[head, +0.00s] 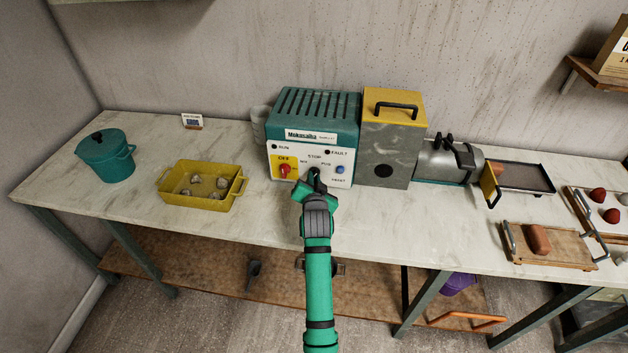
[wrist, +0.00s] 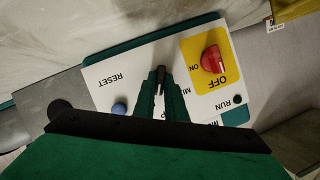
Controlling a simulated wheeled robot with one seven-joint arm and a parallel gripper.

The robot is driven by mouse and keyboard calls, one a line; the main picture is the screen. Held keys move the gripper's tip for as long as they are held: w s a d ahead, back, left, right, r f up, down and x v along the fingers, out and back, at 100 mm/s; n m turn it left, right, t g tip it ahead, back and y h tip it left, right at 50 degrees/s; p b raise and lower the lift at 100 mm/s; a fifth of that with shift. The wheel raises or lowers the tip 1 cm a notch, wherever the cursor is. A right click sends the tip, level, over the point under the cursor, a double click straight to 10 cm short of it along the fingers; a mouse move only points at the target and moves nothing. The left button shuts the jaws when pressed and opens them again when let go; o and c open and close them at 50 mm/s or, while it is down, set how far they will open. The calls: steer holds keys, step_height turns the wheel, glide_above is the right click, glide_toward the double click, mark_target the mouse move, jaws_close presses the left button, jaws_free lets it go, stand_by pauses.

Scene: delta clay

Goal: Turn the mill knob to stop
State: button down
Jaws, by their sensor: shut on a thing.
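The mill control box (head: 312,125) is teal with a white front panel. Its dark selector knob (wrist: 160,77) sits between the labels MIX and PUG, below STOP. My gripper (head: 314,182) is at the panel, and its fingers are shut on the knob. In the wrist view, which shows the panel upside down, the gripper (wrist: 161,92) has the knob's dark edge between its fingertips. The fingers hide most of the knob and parts of the labels, so I cannot tell exactly where it points.
A red switch (head: 284,170) on a yellow OFF plate is left of the knob; a blue RESET button (head: 340,169) is right. A yellow tray (head: 198,203) and a teal pot (head: 106,158) stand left. The grey mill body (head: 388,150) adjoins on the right.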

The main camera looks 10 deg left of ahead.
steer(key=shift+a+n+h, duration=0.2)
steer(key=shift+n+h, duration=1)
steer(key=shift+n, duration=0.6)
steer(key=c, duration=1.8)
jaws_free()
steer(key=v, duration=1.1)
steer(key=shift+w+a+r, duration=0.1)
